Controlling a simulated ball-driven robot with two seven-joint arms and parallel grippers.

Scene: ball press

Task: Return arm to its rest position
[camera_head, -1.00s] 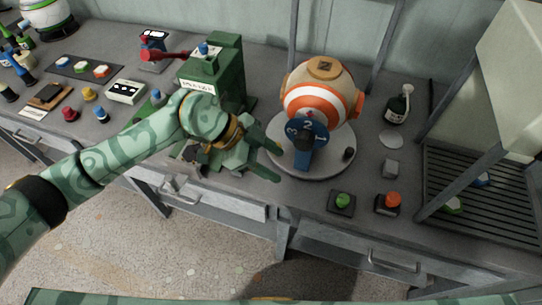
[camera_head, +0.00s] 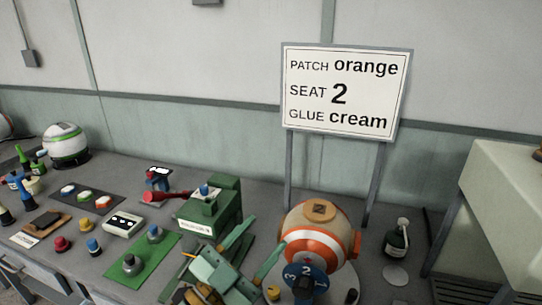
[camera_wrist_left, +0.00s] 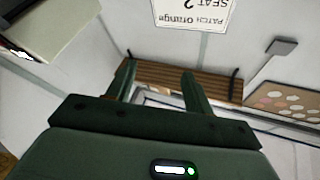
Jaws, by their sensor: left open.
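My left gripper (camera_head: 252,252) is at the bottom of the head view, between the green press (camera_head: 212,208) and the striped ball. Its green fingers are spread and hold nothing. In the left wrist view the two fingers (camera_wrist_left: 158,88) stand apart with empty space between them, facing the wall and the sign. The orange-and-white ball (camera_head: 318,235) sits right of the gripper, with a blue numbered dial (camera_head: 305,277) in front of it. My right gripper is not in view.
A sign (camera_head: 342,92) reads patch orange, seat 2, glue cream. Bottles, coloured knobs and a white control box (camera_head: 124,224) crowd the bench's left. A dark bottle (camera_head: 396,240) stands right of the ball. A large pale housing (camera_head: 505,205) is at far right.

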